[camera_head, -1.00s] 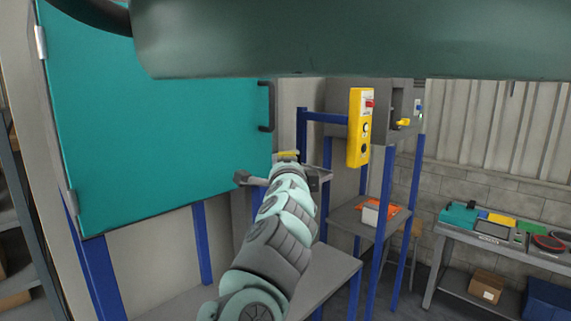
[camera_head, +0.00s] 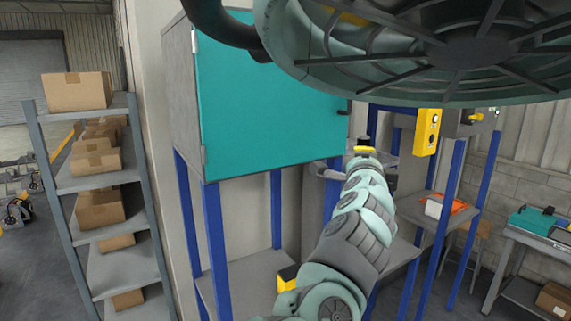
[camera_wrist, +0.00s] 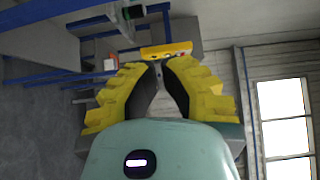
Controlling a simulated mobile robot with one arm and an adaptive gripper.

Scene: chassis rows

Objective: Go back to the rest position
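My arm reaches forward in the head view, in front of the teal cabinet (camera_head: 265,95) and the blue-legged frame. My gripper's fingers are not clearly seen there. In the wrist view my gripper (camera_wrist: 157,66) shows two yellow ribbed fingers with dark inner pads. A gap shows between the pads, and nothing is held in it. The yellow control box (camera_head: 427,132) hangs to the right of the arm's end in the head view. In the wrist view a yellow box with buttons (camera_wrist: 166,51) lies beyond the fingertips, apart from them as far as I can tell.
A grey shelf rack (camera_head: 67,184) with cardboard boxes (camera_head: 77,92) stands at the left. A lower shelf (camera_head: 245,280) lies under the cabinet. An orange-and-white item (camera_head: 440,205) sits on a shelf at the right. A workbench (camera_head: 540,245) stands at the far right.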

